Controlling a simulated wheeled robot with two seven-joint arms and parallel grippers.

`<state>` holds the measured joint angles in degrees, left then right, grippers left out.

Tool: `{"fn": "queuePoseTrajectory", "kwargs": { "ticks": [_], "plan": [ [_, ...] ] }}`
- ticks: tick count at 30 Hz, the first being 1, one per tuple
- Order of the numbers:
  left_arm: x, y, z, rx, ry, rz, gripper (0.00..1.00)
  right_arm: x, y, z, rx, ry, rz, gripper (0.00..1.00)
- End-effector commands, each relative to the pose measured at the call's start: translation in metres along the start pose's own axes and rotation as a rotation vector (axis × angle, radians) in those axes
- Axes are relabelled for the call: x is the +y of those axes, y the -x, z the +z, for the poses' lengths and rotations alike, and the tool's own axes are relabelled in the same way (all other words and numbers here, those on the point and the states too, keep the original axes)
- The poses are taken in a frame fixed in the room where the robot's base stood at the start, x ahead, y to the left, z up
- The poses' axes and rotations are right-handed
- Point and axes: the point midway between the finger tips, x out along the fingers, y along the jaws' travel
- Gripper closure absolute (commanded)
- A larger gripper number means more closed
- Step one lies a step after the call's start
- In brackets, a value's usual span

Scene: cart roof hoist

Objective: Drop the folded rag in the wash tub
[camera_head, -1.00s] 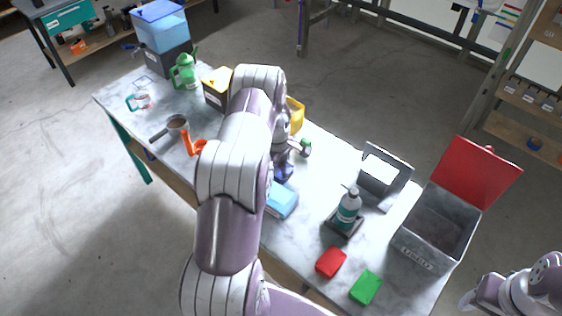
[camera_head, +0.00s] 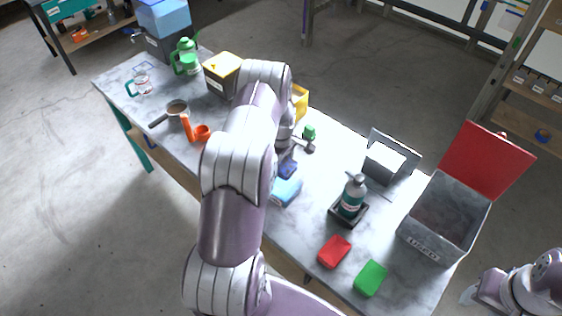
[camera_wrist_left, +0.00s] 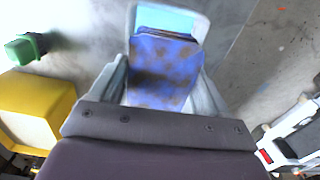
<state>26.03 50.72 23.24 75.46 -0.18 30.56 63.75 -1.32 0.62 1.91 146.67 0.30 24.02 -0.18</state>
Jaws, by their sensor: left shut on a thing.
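A blue folded rag with brown stains (camera_wrist_left: 163,72) is between the jaws of my left gripper (camera_wrist_left: 165,90) in the wrist view; the jaws are shut on it. In the head view the dark blue rag (camera_head: 288,169) shows just past my left forearm, which hides most of the gripper. A light blue, flat thing (camera_head: 286,192) lies on the table beside and below it; a cyan area in a pale rim (camera_wrist_left: 168,18) shows behind the rag in the wrist view. I cannot tell for sure which thing is the wash tub. My right gripper (camera_head: 468,295) is at the bottom right, its jaws unclear.
A grey bin (camera_head: 432,245) with an open red lid stands at the table's right end. A bottle (camera_head: 353,194) on a dark stand, a red block (camera_head: 334,252) and a green block (camera_head: 370,278) are nearby. A yellow bin (camera_head: 301,102) is partly behind my arm.

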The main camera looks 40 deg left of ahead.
Motion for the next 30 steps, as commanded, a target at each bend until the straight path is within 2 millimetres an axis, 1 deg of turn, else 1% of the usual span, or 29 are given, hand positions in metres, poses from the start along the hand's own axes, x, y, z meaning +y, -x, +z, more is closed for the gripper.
{"fn": "queuePoseTrajectory", "kwargs": {
  "ticks": [1,2,3,8,11,14,21,24,27,30],
  "plan": [
    [0.000,0.000,0.000,0.000,0.000,0.000,0.14,0.000,0.000,0.000,0.000,0.000,0.000,0.51],
    [0.000,0.000,0.000,0.000,0.000,0.000,0.04,0.000,0.000,0.000,0.000,0.000,0.000,0.51],
    [0.000,0.000,0.000,0.000,0.000,0.000,0.00,0.000,0.000,0.000,0.000,0.000,0.000,0.51],
    [0.000,0.000,0.000,0.000,0.000,0.000,0.00,0.000,0.000,0.000,0.000,0.000,0.000,0.51],
    [0.001,0.005,-0.001,0.001,0.000,0.002,0.00,0.000,-0.003,0.000,0.000,0.000,0.000,0.51],
    [0.001,0.022,-0.001,0.002,0.000,0.005,0.00,0.000,-0.010,0.001,0.000,0.000,0.000,0.51],
    [0.000,0.087,-0.001,0.003,0.000,0.007,0.00,0.000,-0.029,0.004,0.000,0.000,0.000,0.51],
    [-0.001,0.108,0.000,0.002,0.000,0.005,0.00,0.000,-0.034,0.004,0.000,0.000,0.000,0.51],
    [-0.001,0.121,0.000,0.001,0.000,0.003,0.00,0.000,-0.035,0.004,0.000,0.000,0.000,0.51],
    [-0.002,0.127,0.000,0.000,0.000,0.002,0.00,0.000,-0.035,0.004,0.000,0.000,0.000,0.51]
  ]
}}
